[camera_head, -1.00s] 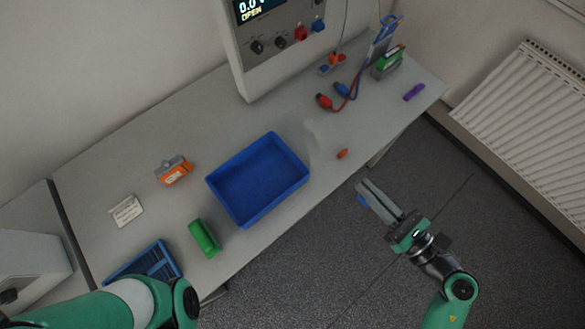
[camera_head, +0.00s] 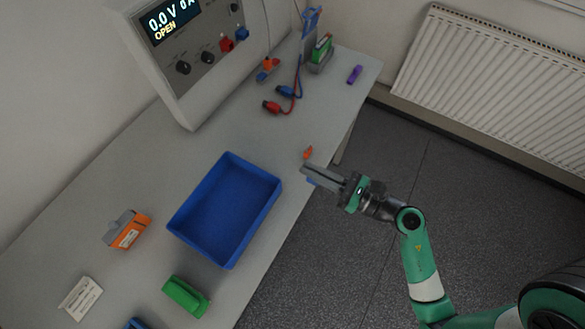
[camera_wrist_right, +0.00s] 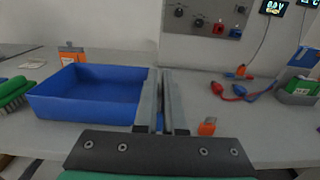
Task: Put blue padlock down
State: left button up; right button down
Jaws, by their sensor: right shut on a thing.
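My right gripper (camera_head: 308,173) is at the front edge of the workbench, right of the blue bin; its fingers also show in the right wrist view (camera_wrist_right: 161,75). It is shut on the blue padlock (camera_head: 311,182), of which only a small blue patch shows beneath the fingertips. My left gripper is not in view.
An empty-looking blue bin (camera_head: 172,226) stands on the workbench (camera_head: 110,190). A small orange item (camera_head: 308,153) lies just beyond my right fingertips. A green brush-like item (camera_head: 186,297), an orange-grey item (camera_head: 127,230) and the cycler (camera_head: 185,85) stand around. Bare bench lies between bin and leads (camera_head: 285,98).

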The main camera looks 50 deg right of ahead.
jog(key=b, duration=0.4)
send_over(292, 176)
jog(key=s, duration=0.1)
notch_tip(292, 176, down, 6)
jog(key=shift+s+a+f, duration=0.1)
jog(key=shift+s+a, duration=0.05)
jog(key=shift+w, duration=0.25)
jog(key=f+b, duration=0.1)
jog(key=f, duration=0.1)
jog(key=f+b, duration=0.1)
jog(key=shift+w+f, duration=0.4)
jog(key=shift+f+b, duration=0.3)
jog(key=shift+b, duration=0.05)
jog(key=shift+s+r, duration=0.1)
jog(key=shift+r, duration=0.1)
jog(key=shift+f, duration=0.25)
jog(key=c, duration=1)
grip_release()
